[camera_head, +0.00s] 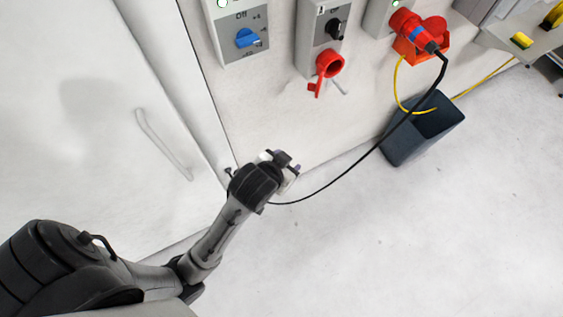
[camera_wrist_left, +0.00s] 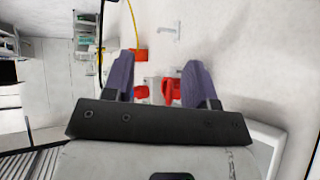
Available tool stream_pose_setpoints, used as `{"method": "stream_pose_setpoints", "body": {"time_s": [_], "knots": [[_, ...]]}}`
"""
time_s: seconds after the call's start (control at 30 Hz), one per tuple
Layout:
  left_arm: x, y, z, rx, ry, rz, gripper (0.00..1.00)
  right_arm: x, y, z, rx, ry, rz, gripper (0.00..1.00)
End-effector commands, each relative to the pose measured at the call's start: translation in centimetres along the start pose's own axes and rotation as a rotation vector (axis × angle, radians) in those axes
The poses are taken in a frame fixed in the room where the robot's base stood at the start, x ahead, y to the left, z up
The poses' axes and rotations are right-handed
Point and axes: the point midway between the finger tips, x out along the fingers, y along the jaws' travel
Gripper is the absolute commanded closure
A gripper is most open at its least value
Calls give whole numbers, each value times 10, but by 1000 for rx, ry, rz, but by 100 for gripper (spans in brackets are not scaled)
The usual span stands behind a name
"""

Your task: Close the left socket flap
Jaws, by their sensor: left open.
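The left socket (camera_head: 330,64) is red and sits on the wall below a grey switch box in the head view. Its round dark opening shows, and a small red flap (camera_head: 314,90) hangs at its lower left, so it looks open. My left gripper (camera_head: 284,161) is below and left of the socket, near the wall's foot, apart from it. In the left wrist view my purple fingers (camera_wrist_left: 159,72) are spread with nothing held between them. A red socket part (camera_wrist_left: 171,90) shows beyond them, between the fingers. My right gripper is not in view.
A white door (camera_head: 95,110) with a handle is at left. The floor at right is clear.

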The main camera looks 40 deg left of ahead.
Motion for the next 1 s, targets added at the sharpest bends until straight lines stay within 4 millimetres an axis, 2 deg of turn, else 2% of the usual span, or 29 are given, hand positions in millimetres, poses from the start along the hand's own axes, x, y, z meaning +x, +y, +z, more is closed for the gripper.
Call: {"method": "stream_pose_setpoints", "body": {"time_s": [0.03,0.23,1.0], "knots": [[-6,0,0,4,-14,12,48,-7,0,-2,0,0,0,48],[-14,1,7,13,-49,48,48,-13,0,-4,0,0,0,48],[-16,4,10,16,-67,70,48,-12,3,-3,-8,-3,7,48]]}}
